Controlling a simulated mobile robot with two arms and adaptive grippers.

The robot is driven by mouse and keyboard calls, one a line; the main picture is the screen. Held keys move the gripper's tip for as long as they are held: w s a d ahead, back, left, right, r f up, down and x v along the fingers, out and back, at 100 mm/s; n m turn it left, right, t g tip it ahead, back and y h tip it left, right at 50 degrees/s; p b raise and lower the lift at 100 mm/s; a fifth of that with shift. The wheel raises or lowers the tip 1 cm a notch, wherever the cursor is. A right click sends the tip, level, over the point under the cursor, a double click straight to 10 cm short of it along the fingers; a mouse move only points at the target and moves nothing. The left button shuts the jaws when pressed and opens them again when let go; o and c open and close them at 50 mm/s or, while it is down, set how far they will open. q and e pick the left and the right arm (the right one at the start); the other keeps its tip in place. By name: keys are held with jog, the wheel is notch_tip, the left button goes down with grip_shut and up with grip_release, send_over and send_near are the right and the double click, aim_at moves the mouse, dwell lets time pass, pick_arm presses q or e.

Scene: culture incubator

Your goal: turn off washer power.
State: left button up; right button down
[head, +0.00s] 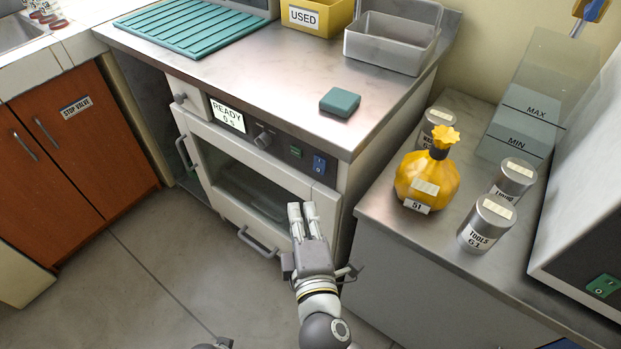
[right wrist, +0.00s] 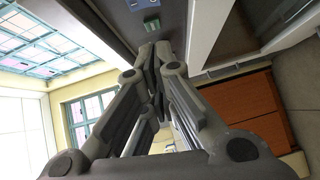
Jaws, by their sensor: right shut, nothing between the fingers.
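The washer (head: 262,169) is a white front-loading unit under the steel counter, with a dark control strip. Its label (head: 227,114) reads "READY 0 s". On the strip are a knob (head: 264,140), a small green switch (head: 296,152) and a blue rocker switch (head: 319,165) at the right end. My right gripper (head: 301,207) is shut and empty, its fingertips below the blue switch in the head view and apart from it.
A teal block (head: 340,102), a grey bin (head: 391,42) and a yellow "USED" box (head: 318,17) stand on the counter. A lower counter at right holds a yellow bottle (head: 426,180) and several metal canisters. The washer's lower handle (head: 258,243) sticks out. Floor at left is clear.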

aim_at(319, 165)
pick_arm(q)
jog(key=shift+s+f, duration=0.1)
jog(key=shift+f, duration=0.25)
pick_arm(e)
jog(key=w, duration=0.3)
jog(key=w+d, duration=0.1)
jog(key=w, duration=0.2)
jog(key=w+f, duration=0.1)
jog(key=w, duration=0.2)
jog(key=shift+w+d, duration=0.1)
jog(key=shift+d, duration=0.05)
jog(key=shift+f, duration=0.1)
pick_arm(q)
jog(key=r, duration=0.1)
jog(key=w+r, duration=0.1)
jog(key=r+b, duration=0.1)
jog(key=r, duration=0.1)
jog(key=shift+w+d, duration=0.15)
jog(key=shift+w, duration=0.15)
pick_arm(e)
jog(key=shift+w+d, duration=0.2)
pick_arm(q)
jog(key=shift+f, duration=0.1)
